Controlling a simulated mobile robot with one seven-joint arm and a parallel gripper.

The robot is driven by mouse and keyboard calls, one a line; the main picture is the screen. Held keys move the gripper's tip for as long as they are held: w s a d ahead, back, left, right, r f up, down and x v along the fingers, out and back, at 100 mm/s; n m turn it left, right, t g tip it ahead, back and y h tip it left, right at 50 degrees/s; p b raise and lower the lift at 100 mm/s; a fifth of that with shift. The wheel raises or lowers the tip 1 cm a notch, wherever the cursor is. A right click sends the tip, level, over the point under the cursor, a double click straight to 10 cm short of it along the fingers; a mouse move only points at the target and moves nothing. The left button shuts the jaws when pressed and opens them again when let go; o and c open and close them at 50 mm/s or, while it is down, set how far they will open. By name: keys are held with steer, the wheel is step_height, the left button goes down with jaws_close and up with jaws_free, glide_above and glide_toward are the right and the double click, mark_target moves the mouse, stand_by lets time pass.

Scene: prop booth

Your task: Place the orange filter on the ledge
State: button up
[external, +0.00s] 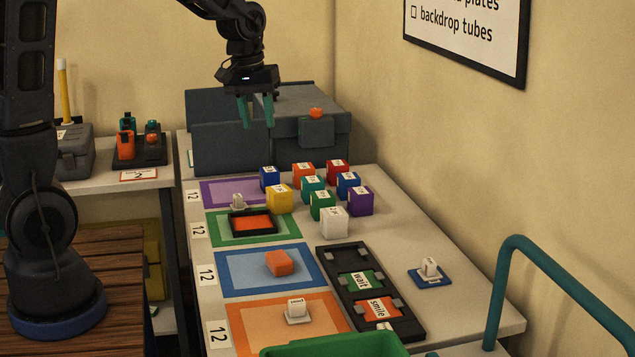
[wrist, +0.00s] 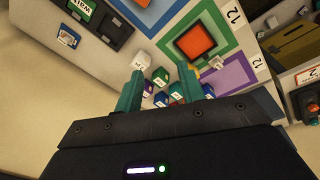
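An orange square in a black frame (external: 252,223), which may be the orange filter, lies on the green mat (external: 291,239); it also shows in the wrist view (wrist: 197,42). A plain orange block (external: 279,262) sits on the blue mat (external: 234,282). I cannot tell for sure which thing is the ledge. My gripper (external: 259,125) is open and empty, high in front of the grey boxes at the back, with its teal fingers pointing down. In the wrist view the fingers (wrist: 160,68) are apart, with small cubes beyond them.
Several coloured cubes (external: 322,205) stand together right of the mats. A black rack (external: 338,262) holds "wait" and "smile" cards. Grey boxes (external: 230,149) stand at the back. A green bin (external: 335,347) and a teal rail (external: 500,270) are at the front.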

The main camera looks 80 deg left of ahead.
steer(key=s+d+r+m+t, duration=0.1)
steer(key=s+d+r+m, duration=0.25)
steer(key=d, duration=0.35)
steer(key=s+d+r+m, duration=0.2)
steer(key=s+d+r, duration=0.3)
steer(key=d, duration=0.3)
steer(key=s+d+r+m+t, duration=0.1)
steer(key=s+d+r+m, duration=0.1)
steer(key=s+d+m, duration=0.3)
steer(key=s+d, duration=0.3)
steer(key=s, duration=0.3)
steer(key=shift+d+m+t, duration=0.3)
steer(key=shift+d+m, duration=0.05)
steer(key=shift+d, duration=0.05)
steer(key=shift+o, duration=0.5)
steer(key=shift+s+d, duration=0.25)
steer(key=shift+s, duration=0.3)
